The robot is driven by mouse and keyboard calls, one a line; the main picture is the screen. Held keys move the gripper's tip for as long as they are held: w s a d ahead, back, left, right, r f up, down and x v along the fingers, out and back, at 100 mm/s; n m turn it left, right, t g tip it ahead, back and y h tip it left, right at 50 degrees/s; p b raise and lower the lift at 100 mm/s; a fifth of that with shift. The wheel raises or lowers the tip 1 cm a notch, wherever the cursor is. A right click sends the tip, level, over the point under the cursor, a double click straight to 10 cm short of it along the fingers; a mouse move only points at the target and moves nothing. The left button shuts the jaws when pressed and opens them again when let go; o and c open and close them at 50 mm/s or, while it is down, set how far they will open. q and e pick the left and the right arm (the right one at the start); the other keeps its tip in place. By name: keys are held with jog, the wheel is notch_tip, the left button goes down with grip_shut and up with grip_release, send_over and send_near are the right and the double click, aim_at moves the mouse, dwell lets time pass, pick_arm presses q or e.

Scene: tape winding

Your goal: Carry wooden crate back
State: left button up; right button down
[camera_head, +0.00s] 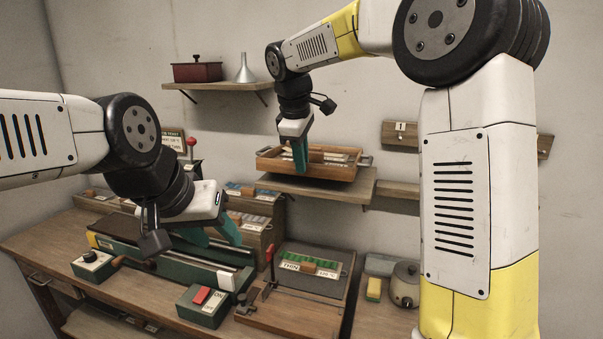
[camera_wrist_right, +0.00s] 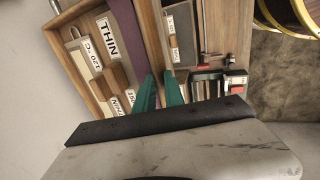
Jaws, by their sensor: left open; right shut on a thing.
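The wooden crate (camera_head: 343,173) is at the right shelf, low over or on its board; I cannot tell whether it touches. It holds labelled flat packs, and a metal handle shows at its right end. In the right wrist view the crate (camera_wrist_right: 85,18) fills the left side, with cards marked THIN inside. My right gripper (camera_head: 300,155) points down and is shut on the crate's near wall; its green fingers (camera_wrist_right: 161,92) straddle that wall. My left gripper (camera_head: 212,238) is open and empty over the green machine on the bench.
The wall shelf (camera_head: 335,188) is under the crate. A higher shelf (camera_head: 222,86) at left carries a red box (camera_head: 197,72) and a funnel (camera_head: 244,70).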

jog(key=shift+w, duration=0.4)
notch_tip(320, 180, down, 4)
jog(key=shift+r, duration=0.25)
jog(key=c, duration=1.5)
grip_release()
jog(key=shift+s, duration=0.1)
jog(key=shift+o, duration=0.2)
jog(key=v, duration=1.1)
jog(key=s+d+f+m+y, duration=0.15)
jog(key=s+d+m, duration=0.35)
jog(key=s+d, duration=0.5)
jog(key=s+d+f+m+t+y, duration=0.2)
jog(key=s+d+f+m, duration=0.3)
jog(key=s, duration=0.8)
notch_tip(320, 180, down, 4)
jog(key=m, duration=0.3)
jog(key=shift+s+d+f+m+t, duration=0.15)
jog(key=shift+s+f+m+t, duration=0.1)
jog(key=shift+m+t, duration=0.15)
